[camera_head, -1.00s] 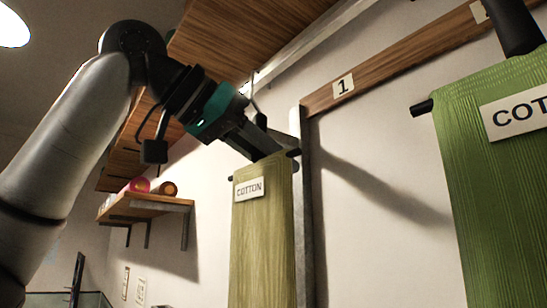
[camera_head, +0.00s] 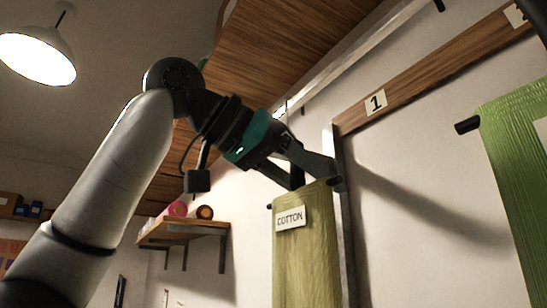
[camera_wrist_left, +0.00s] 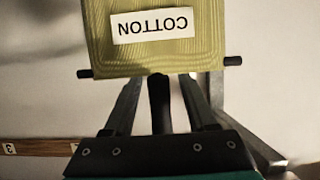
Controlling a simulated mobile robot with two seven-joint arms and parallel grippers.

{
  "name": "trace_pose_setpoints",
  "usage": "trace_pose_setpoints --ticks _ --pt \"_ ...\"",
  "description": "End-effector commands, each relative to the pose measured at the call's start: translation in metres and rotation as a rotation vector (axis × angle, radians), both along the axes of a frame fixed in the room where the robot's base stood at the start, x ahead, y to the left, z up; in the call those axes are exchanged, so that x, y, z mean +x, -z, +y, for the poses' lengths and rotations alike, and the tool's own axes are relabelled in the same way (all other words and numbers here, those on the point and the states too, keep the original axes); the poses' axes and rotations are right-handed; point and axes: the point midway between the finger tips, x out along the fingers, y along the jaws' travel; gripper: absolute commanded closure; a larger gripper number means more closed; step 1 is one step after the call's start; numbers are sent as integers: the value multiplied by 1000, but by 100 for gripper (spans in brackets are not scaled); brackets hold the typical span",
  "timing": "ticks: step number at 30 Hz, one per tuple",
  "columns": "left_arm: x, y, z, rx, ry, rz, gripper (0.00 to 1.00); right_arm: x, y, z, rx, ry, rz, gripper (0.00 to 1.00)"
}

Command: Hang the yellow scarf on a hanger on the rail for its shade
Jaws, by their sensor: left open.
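The yellow scarf (camera_head: 306,257), olive-yellow with a COTTON label (camera_head: 290,218), hangs straight down in the middle of the head view. In the left wrist view the scarf (camera_wrist_left: 153,53) is draped over a dark hanger bar (camera_wrist_left: 233,61) whose ends stick out on both sides. My left gripper (camera_head: 318,184) is open at the scarf's top edge. In the left wrist view its spread fingers (camera_wrist_left: 160,100) stand either side of the hanger's dark stem (camera_wrist_left: 160,110), apart from it. What holds the hanger up is hidden. My right gripper is not in view.
A wooden board (camera_head: 430,75) with a number 1 plate (camera_head: 376,102) runs along the wall to the right. A green scarf (camera_head: 525,180) hangs at the right edge. A shelf with rolls (camera_head: 185,231) is at left, and a wooden panel (camera_head: 290,50) is overhead.

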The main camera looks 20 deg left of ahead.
Motion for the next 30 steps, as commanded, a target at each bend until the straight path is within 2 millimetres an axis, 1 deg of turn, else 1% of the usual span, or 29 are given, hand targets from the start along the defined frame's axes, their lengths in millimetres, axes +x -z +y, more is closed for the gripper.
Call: trace_pose_setpoints --ticks 5,8,15,21,25,30 --pt "-10 -6 8 -3 1 -2 43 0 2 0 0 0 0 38" --pt "-24 -13 18 -4 0 -4 43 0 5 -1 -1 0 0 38" --pt "-67 -36 52 -4 0 -4 43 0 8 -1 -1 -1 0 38" --pt "-95 -51 74 -3 1 -3 43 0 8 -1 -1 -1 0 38" --pt "-106 -57 82 -2 0 -2 43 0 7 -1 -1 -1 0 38" --pt "-111 -59 87 -1 0 -1 43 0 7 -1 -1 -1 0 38"
